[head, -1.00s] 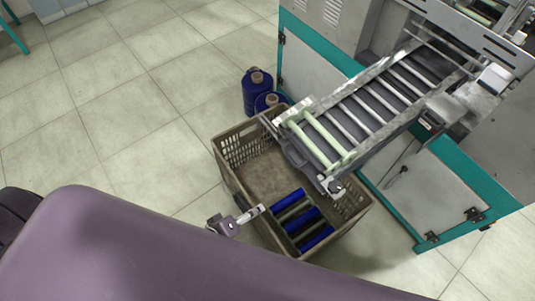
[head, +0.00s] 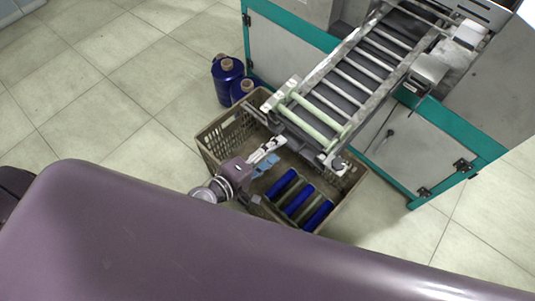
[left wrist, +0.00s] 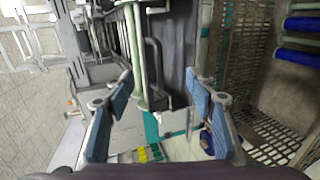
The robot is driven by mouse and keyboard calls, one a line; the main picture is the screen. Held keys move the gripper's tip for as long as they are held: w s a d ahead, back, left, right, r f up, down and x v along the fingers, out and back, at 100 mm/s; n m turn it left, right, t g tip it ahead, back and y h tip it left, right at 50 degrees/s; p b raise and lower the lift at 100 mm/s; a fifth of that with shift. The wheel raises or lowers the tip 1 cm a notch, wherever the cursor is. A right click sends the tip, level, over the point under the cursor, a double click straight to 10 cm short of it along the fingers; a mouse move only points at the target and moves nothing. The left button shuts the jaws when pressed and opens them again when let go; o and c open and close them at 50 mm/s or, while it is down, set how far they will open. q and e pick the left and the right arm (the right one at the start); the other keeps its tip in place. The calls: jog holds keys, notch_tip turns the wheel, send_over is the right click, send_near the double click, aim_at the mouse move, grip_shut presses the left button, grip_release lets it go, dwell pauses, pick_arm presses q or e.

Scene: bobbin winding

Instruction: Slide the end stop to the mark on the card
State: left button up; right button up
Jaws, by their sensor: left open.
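A pale green frame of bars (head: 312,120), which looks to be the end stop, sits across the low end of the roller conveyor (head: 372,72). In the left wrist view, a pale green bar (left wrist: 134,45) runs down between my fingers and is not gripped. My left gripper (head: 274,155) is open and empty, over the crate and just left of the conveyor's low end. Its two blue-padded fingers (left wrist: 158,92) stand wide apart in the left wrist view. I cannot make out the card or its mark. My right gripper is not in view.
A brown plastic crate (head: 212,160) stands under the conveyor's low end, with several blue bobbins (head: 318,214) inside. Two blue cone-topped containers (head: 228,82) stand on the floor behind it. The grey and teal machine (head: 290,45) fills the right. Open tiled floor lies left.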

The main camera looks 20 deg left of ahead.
aim_at(286, 144)
pick_arm(q)
jog(key=x, duration=0.3)
jog(key=shift+r, duration=0.1)
jog(key=shift+x, duration=1.1)
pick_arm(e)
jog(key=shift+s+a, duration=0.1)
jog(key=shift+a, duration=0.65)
pick_arm(q)
jog(key=shift+c, duration=0.7)
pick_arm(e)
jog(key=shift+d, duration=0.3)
pick_arm(q)
grip_shut()
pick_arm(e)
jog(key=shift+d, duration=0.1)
